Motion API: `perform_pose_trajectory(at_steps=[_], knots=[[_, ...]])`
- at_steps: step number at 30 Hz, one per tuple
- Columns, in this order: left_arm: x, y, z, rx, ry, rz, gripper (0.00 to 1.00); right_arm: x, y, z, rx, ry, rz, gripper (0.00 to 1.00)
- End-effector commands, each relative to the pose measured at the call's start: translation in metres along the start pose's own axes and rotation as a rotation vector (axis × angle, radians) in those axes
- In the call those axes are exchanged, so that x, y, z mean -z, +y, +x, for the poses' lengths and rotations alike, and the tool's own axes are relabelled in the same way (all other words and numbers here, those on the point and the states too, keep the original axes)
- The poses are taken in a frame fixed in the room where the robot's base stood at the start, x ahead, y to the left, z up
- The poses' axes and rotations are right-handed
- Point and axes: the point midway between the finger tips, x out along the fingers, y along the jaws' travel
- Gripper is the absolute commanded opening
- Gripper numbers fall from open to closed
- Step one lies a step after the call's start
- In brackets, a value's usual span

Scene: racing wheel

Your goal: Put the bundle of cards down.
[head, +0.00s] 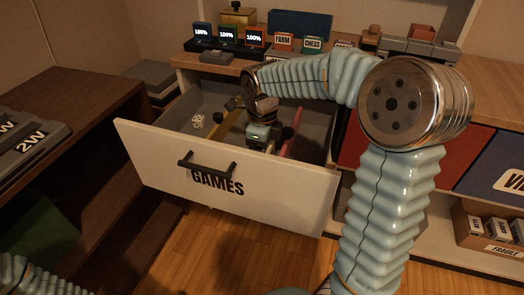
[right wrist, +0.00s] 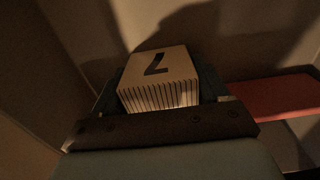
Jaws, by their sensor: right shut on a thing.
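The bundle of cards (right wrist: 158,64) is a pale block marked with a dark 7, with many thin card edges along its near side. In the right wrist view my right gripper (right wrist: 160,92) is shut on it, one finger at each side. In the head view the same gripper (head: 262,138) reaches down into the open drawer (head: 150,148) labelled GAMES. The bundle is hidden there by the gripper and the drawer front. I cannot tell whether the bundle touches the drawer floor. My left gripper is out of view; only a bit of the left arm shows at bottom left.
White dice (head: 197,121) lie at the drawer's left. A yellow item (head: 232,124) and a red item (head: 293,135) are beside the gripper. Drawer walls stand close around it. Small labelled boxes (head: 284,41) line the shelf above. A dark desk (head: 75,90) is at left.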

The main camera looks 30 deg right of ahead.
Motion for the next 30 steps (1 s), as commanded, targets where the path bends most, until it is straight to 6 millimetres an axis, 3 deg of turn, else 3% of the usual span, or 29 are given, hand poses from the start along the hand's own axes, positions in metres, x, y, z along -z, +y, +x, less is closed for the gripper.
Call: perform_pose_trajectory(at_steps=[2,3,8,17,20,30], knots=[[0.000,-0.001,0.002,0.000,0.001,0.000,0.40,0.000,0.000,0.003,0.000,0.000,0.000,0.37],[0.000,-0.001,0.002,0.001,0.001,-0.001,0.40,0.000,0.000,0.003,0.000,0.000,0.000,0.77],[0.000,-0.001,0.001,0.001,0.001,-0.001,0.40,0.000,0.000,0.002,0.000,0.000,0.000,1.00],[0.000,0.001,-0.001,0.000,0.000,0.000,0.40,-0.001,0.000,-0.004,0.001,-0.002,0.000,1.00],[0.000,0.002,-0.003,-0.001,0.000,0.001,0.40,-0.001,0.000,-0.018,0.002,-0.003,-0.001,1.00],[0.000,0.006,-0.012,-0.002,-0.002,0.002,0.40,-0.001,0.000,-0.094,0.002,-0.003,-0.001,1.00]])
